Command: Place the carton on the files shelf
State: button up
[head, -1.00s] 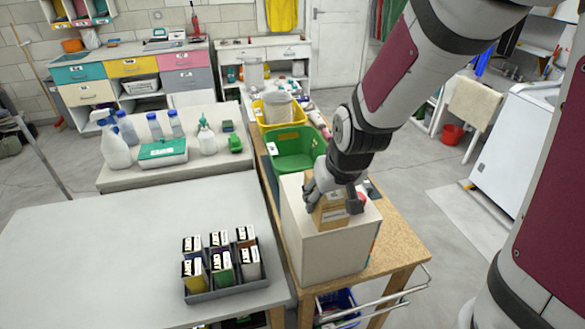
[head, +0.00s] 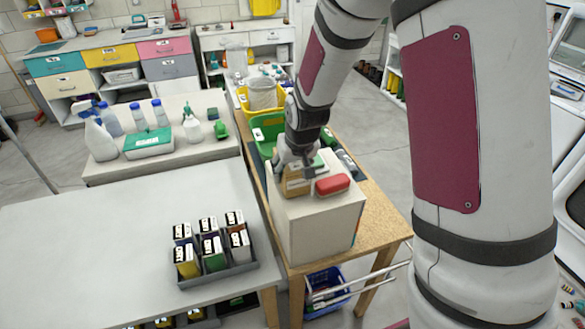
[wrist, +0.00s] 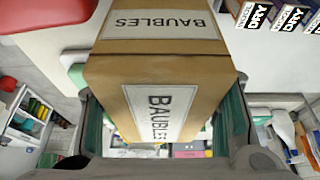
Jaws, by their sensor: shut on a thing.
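My gripper (head: 298,163) is shut on a brown carton (head: 294,187) at the top of a white box-shaped unit (head: 312,222) on the wooden table. In the wrist view the carton (wrist: 150,75) fills the middle between the fingers, with "BAUBLES" labels on two faces. In the head view the gripper hides part of the carton. I cannot tell whether the carton touches the unit's top. Coloured edges show at the unit's right side, but its open face is turned away. I cannot make out a files shelf for certain.
A red object (head: 332,184) lies on the unit's top, right of the carton. A green bin (head: 262,127) and a yellow bin (head: 243,98) stand behind. A grey tray of small labelled boxes (head: 222,276) sits on the white table at left. A blue crate (head: 327,280) is below.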

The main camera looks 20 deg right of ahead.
dwell(0.3)
jog(key=o, duration=1.4)
jog(key=shift+f, duration=0.15)
jog(key=o, duration=0.3)
jog(key=shift+o, duration=0.2)
